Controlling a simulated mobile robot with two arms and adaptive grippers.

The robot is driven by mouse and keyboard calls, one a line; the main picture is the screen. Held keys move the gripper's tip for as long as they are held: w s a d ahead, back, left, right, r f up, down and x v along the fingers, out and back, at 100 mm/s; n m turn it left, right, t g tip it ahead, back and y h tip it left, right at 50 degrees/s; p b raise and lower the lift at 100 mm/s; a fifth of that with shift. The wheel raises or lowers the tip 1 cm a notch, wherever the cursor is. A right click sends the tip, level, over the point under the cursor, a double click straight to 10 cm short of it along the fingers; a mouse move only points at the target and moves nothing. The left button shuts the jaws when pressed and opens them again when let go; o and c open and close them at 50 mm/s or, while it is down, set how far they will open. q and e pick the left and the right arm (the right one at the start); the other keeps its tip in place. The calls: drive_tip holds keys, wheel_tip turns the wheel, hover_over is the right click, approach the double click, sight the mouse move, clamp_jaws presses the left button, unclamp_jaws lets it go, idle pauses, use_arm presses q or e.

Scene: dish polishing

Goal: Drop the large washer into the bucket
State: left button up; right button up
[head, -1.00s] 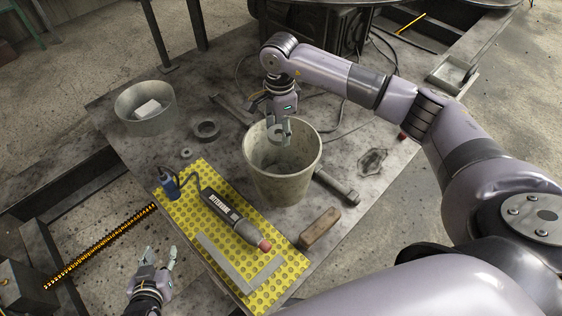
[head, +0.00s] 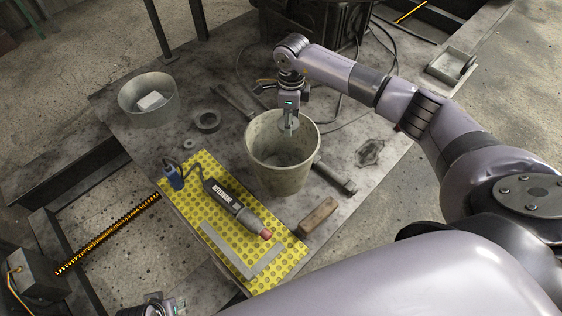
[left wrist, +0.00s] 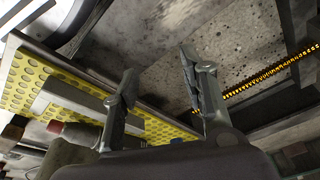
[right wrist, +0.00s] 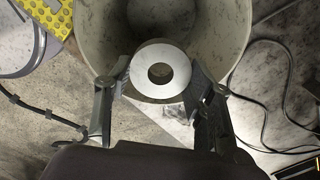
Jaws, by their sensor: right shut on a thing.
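The large washer (right wrist: 160,72) is a pale metal ring with a round hole. My right gripper (right wrist: 160,75) is shut on it, one finger on each side. In the head view my right gripper (head: 288,121) points down at the far side of the bucket (head: 280,179), with the washer (head: 288,125) over the opening. The bucket is grey, worn and upright on the table. In the right wrist view the bucket (right wrist: 103,28) lies behind the washer. My left gripper (left wrist: 160,68) is open and empty beside the table edge; only its top shows low in the head view.
A thick dark ring (head: 207,121) and a small washer (head: 189,144) lie left of the bucket. A round metal tin (head: 148,112) stands further left. A yellow mat (head: 207,216) carries a power tool (head: 235,208). A hammer (head: 335,178) and wooden block (head: 318,217) lie near the bucket.

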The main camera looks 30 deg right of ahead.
use_arm(q)
drive_tip(key=w+b+v, duration=0.1)
drive_tip(key=b+v, duration=0.2)
drive_tip(key=v, duration=0.8)
drive_tip(key=shift+w+r+t, duration=0.25)
drive_tip(key=shift+r+t, duration=0.15)
drive_tip(key=shift+r, duration=0.05)
use_arm(e)
drive_tip(key=shift+f, duration=2.2)
use_arm(q)
drive_tip(key=shift+a, duration=0.1)
use_arm(e)
drive_tip(key=o, duration=1.6)
drive_tip(key=shift+c, duration=0.2)
wheel_tip(320, 180, up, 12)
drive_tip(key=shift+r, duration=0.1)
